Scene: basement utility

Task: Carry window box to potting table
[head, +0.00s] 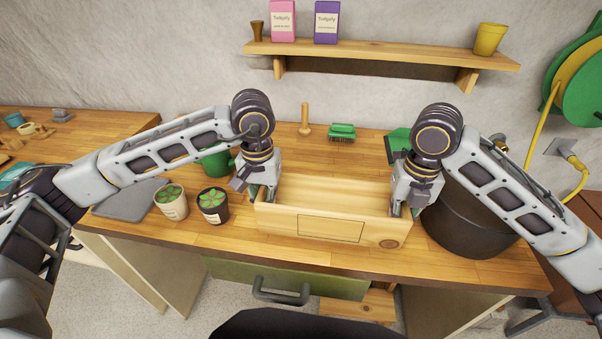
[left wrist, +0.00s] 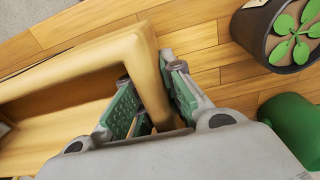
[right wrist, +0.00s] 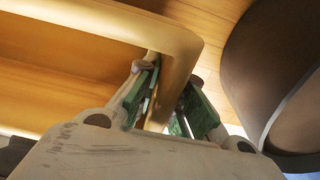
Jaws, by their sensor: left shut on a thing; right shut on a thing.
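The window box (head: 335,226) is a long, open, light-wood box on or just above the wooden potting table (head: 230,247); I cannot tell if it touches the top. It looks empty in the head view. My left gripper (head: 262,196) is shut on its left end wall, and the left wrist view shows the fingers on both sides of that wall (left wrist: 150,75). My right gripper (head: 409,203) is shut on its right end wall, which also shows between the fingers in the right wrist view (right wrist: 170,75). The fingertips are partly hidden by the box walls.
Two potted succulents (head: 171,203) (head: 212,206) and a green mug (head: 213,162) stand left of the box. A large dark pot (head: 465,222) stands close on its right. A green brush (head: 341,132) and a wooden dibber (head: 304,118) are behind. A shelf (head: 380,52) hangs above.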

